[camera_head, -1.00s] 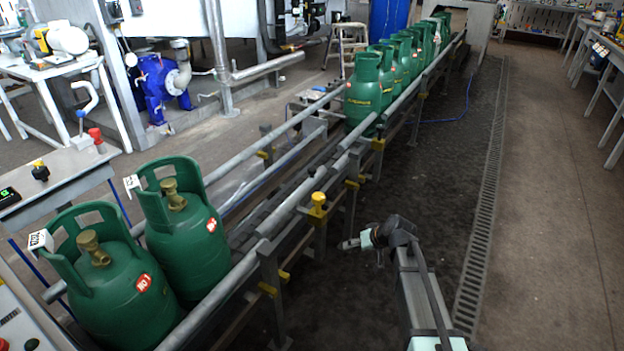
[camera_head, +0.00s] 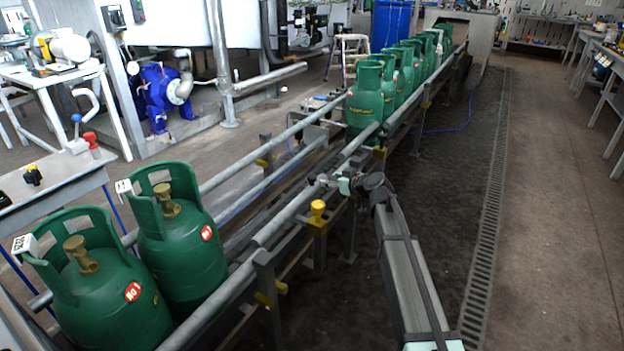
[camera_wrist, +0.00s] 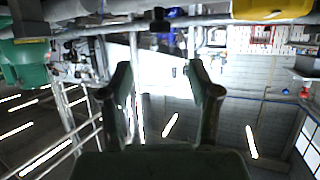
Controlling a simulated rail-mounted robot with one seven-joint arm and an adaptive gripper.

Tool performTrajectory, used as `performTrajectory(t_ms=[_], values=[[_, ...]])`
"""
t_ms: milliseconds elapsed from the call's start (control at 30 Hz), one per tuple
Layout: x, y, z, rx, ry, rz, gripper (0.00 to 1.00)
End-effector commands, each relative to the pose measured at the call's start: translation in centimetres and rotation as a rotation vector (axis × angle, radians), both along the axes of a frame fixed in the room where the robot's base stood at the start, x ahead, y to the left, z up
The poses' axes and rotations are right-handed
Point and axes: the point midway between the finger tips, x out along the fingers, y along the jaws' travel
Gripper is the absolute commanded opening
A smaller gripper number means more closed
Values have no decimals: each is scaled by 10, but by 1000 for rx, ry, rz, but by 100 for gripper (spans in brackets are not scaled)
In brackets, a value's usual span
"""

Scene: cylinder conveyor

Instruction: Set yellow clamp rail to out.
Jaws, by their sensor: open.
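The yellow clamp knob (camera_head: 318,208) stands upright on a yellow bracket on the near side of the conveyor's grey guide rail (camera_head: 290,218). My gripper (camera_head: 326,181) is just above and beyond the knob in the head view, close to the rail; I cannot tell whether it touches the rail. In the wrist view my gripper (camera_wrist: 158,80) has its two dark fingers apart with nothing between them. A yellow part (camera_wrist: 272,8) shows at the top right edge there, outside the fingers; it is probably the clamp.
Two green gas cylinders (camera_head: 180,240) stand on the near left of the conveyor. A row of several more cylinders (camera_head: 366,98) stands at the far end. The rail between the groups is free of cylinders. Open floor (camera_head: 450,200) lies to the right.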

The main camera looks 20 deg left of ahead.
Motion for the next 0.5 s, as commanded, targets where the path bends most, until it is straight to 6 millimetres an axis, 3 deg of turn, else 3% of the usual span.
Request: performTrajectory(t_ms=[500], values=[[51,81,-40,0,2,1,62]])
